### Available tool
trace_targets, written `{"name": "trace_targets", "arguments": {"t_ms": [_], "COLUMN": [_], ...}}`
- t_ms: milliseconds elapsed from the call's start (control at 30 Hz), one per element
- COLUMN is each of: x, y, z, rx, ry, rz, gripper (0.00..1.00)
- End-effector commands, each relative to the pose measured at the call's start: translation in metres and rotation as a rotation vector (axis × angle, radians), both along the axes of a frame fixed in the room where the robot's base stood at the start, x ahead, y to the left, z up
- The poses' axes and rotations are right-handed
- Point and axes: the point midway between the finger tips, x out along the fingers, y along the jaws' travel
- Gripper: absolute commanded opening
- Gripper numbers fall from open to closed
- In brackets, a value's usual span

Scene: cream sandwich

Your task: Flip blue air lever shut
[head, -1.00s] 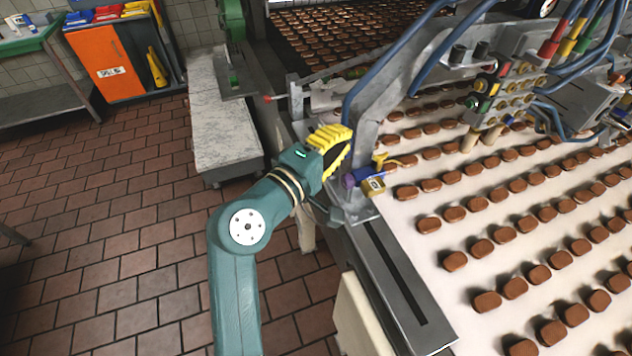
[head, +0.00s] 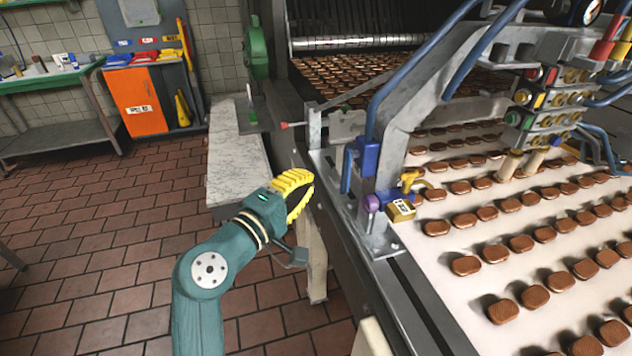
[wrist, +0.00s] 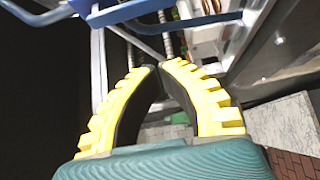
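A blue lever (head: 347,170) hangs down beside a blue valve body (head: 368,156) on the grey bracket at the conveyor's near left corner. In the wrist view a blue bar-like part (wrist: 122,12) crosses the top, above the fingertips; I cannot tell for certain that it is this lever. My gripper (head: 310,188) has yellow ribbed fingers and is left of the bracket, a little below the lever in the picture and apart from it. In the wrist view the fingertips (wrist: 158,66) meet or nearly meet, with nothing between them.
A purple knob (head: 372,203) and a yellow lever (head: 409,181) with a yellow tagged block (head: 401,210) sit just right of the blue lever. Blue hoses (head: 420,65) arch above. Brown biscuits cover the white conveyor (head: 450,275). The tiled floor (head: 110,220) is open at left.

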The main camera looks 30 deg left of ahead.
Motion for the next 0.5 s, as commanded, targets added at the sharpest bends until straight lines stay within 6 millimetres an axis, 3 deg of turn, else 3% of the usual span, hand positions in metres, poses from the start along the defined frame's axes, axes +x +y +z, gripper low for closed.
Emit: {"name": "trace_targets", "arguments": {"t_ms": [400, 467, 500], "x": [0.078, 0.085, 0.078], "y": [-0.011, -0.013, -0.017], "z": [-0.002, -0.002, -0.003], "rx": [0.001, 0.001, 0.003], "ry": [-0.001, 0.0, 0.0], "rz": [-0.003, -0.003, -0.002], "gripper": [0.0, 0.0, 0.0]}}
